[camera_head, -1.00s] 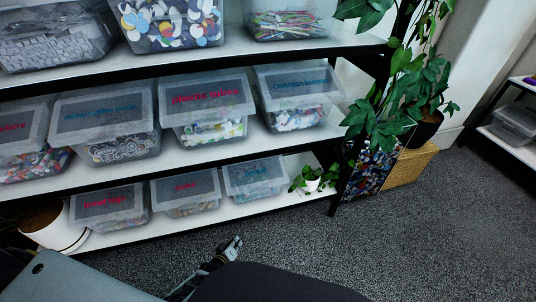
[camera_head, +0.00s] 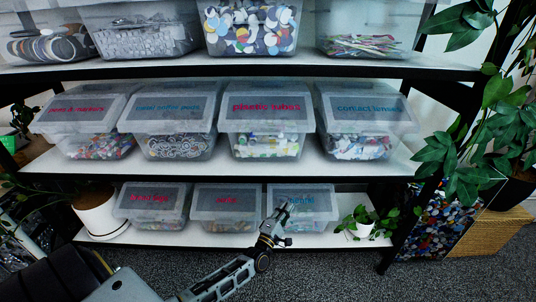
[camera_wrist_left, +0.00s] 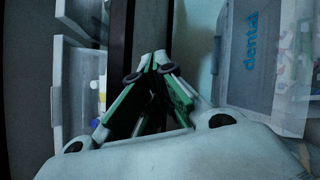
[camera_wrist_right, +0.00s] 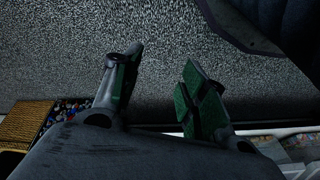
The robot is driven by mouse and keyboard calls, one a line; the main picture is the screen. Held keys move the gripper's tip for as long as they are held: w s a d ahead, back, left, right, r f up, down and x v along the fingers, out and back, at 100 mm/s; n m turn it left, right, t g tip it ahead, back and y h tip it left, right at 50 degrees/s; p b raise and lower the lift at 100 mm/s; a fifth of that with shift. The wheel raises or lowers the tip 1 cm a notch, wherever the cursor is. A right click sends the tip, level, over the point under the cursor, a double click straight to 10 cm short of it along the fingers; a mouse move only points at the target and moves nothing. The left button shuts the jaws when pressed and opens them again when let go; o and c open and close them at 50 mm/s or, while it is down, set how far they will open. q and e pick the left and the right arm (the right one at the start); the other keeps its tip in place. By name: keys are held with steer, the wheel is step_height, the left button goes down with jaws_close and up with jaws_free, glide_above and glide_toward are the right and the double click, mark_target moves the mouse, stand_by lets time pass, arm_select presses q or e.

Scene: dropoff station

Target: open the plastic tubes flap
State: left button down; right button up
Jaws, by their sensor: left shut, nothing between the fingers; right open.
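The plastic tubes box (camera_head: 266,145) is a clear box with a grey-white lid and pink lettering on the middle shelf. Its flap (camera_head: 266,108) looks closed. Colourful tubes show through its lower front. My left gripper (camera_head: 284,209) is shut and empty, lower than that box, in front of the bottom-shelf boxes. In the left wrist view the left gripper's fingers (camera_wrist_left: 155,62) meet at the tips, with the dental box (camera_wrist_left: 245,60) at the right. My right gripper (camera_wrist_right: 155,75) is open and empty over the grey carpet; it is not seen in the head view.
A metal coffee pods box (camera_head: 172,145) and a contact lenses box (camera_head: 360,147) flank the plastic tubes box. The black front edge of the middle shelf (camera_head: 215,182) runs above the bottom row. Plants (camera_head: 470,150) crowd the right side.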

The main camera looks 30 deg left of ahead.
arm_select(q)
steer(key=s+a+r+n+t+y+b, duration=0.1)
steer(key=a+r+n+y+b, duration=0.2)
steer(key=r+n+y, duration=0.4)
steer(key=s+a+r+n+t+y+b, duration=0.1)
steer(key=a+r+n+y+b, duration=0.3)
steer(key=r+n+y, duration=0.3)
step_height(320, 180, up, 3)
steer(key=n+b, duration=0.1)
steer(key=n, duration=0.6)
steer(key=shift+s+n, duration=0.3)
steer(key=shift+s, duration=0.05)
arm_select(e)
step_height(320, 180, up, 9)
steer(key=a+t, duration=0.1)
steer(key=shift+w+a+f+y, duration=0.2)
steer(key=shift+w+y, duration=0.1)
steer(key=shift+y, duration=0.1)
arm_select(q)
steer(key=shift+w+r, duration=0.1)
steer(key=b+x, duration=0.1)
steer(key=x, duration=0.8)
steer(key=shift+w+r, duration=0.2)
steer(key=shift+r, duration=0.05)
arm_select(e)
steer(key=shift+a+f, duration=0.25)
steer(key=shift+f, duration=0.7)
